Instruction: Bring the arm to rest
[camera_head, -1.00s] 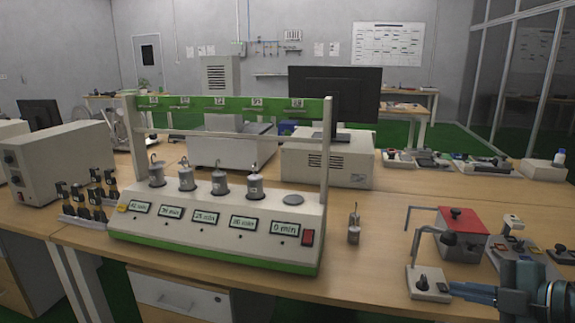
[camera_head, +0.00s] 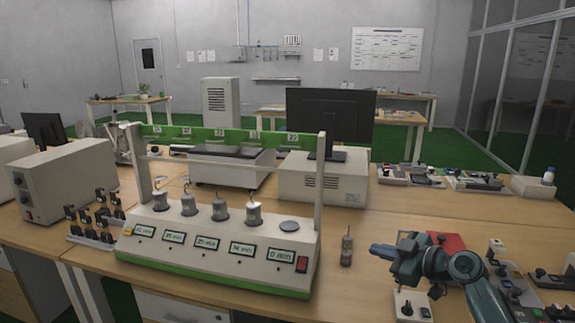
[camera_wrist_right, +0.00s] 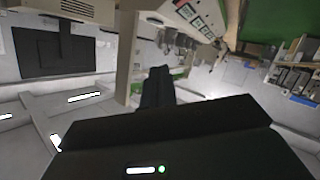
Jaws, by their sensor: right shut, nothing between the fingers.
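My right gripper (camera_head: 376,249) is shut and empty, with nothing between its fingers. It is held up over the right part of the table and points left, its arm coming in from the lower right. It partly hides a red-topped box (camera_head: 449,243) behind it. In the right wrist view the closed dark fingers (camera_wrist_right: 158,82) stick up past the black gripper body, with the tester's frame behind them. My left gripper is in neither view.
A small grey weight (camera_head: 347,249) stands on the table (camera_head: 365,295) just left of my right gripper. A switch box (camera_head: 412,306) lies below my forearm. Small devices crowd the right.

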